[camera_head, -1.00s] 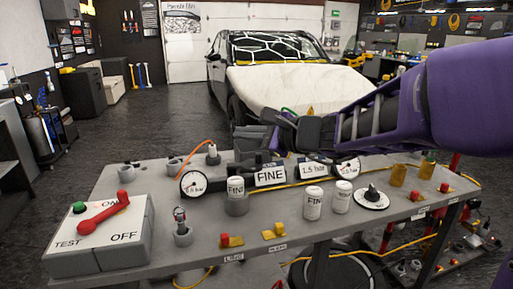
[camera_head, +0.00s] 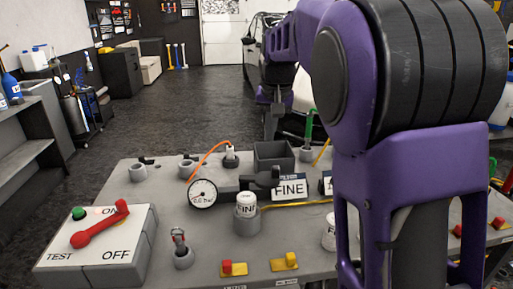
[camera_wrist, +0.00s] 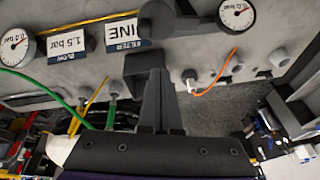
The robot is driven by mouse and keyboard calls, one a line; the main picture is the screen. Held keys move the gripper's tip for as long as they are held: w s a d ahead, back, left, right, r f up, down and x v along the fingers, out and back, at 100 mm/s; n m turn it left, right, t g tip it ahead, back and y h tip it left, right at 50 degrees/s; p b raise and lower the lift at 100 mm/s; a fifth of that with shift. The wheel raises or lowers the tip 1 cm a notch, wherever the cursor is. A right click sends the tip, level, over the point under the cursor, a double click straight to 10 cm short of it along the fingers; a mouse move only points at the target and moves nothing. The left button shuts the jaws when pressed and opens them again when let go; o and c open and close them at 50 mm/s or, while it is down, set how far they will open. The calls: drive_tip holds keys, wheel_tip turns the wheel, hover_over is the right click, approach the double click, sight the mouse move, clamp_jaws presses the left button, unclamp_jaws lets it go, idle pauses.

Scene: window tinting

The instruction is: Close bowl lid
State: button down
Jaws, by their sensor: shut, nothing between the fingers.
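An open-topped dark grey box (camera_head: 274,155) stands behind the unit. I cannot tell which part is the bowl lid. My gripper (camera_head: 272,132) is above and behind the box in the head view, partly blurred into the dark background. In the wrist view my gripper (camera_wrist: 158,80) is shut and empty, its fingers pointing toward the box and bench.
The grey bench (camera_head: 115,195) carries a red-handled TEST/ON/OFF box (camera_head: 100,240) at the left. An orange hose (camera_head: 207,158) curves near the gauge. A green hose (camera_wrist: 45,88) and several labelled gauges show in the wrist view. My purple arm hides the bench's right side.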

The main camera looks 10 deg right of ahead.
sight(267, 174)
drive_tip(key=shift+n+h, duration=0.3)
drive_tip(key=shift+h, duration=0.2)
drive_tip(key=x, duration=0.3)
drive_tip(key=w+d+b+x, duration=0.1)
drive_tip(key=x, duration=0.3)
drive_tip(key=d+x, duration=0.1)
drive_tip(key=x, duration=0.2)
drive_tip(key=shift+w+f, duration=0.1)
drive_tip(key=shift+w, duration=0.2)
drive_tip(key=shift+s+a+r+b, duration=0.1)
drive_tip(key=shift+s+b, duration=0.05)
drive_tip(key=shift+s, duration=0.55)
drive_tip(key=shift+s+a+r+b, duration=0.1)
drive_tip(key=shift+s+r+b, duration=0.1)
drive_tip(key=shift+s, duration=0.45)
drive_tip(key=shift+s+a+r+b, duration=0.1)
drive_tip(key=shift+s+b, duration=0.05)
drive_tip(key=shift+s, duration=0.55)
drive_tip(key=shift+f, duration=0.1)
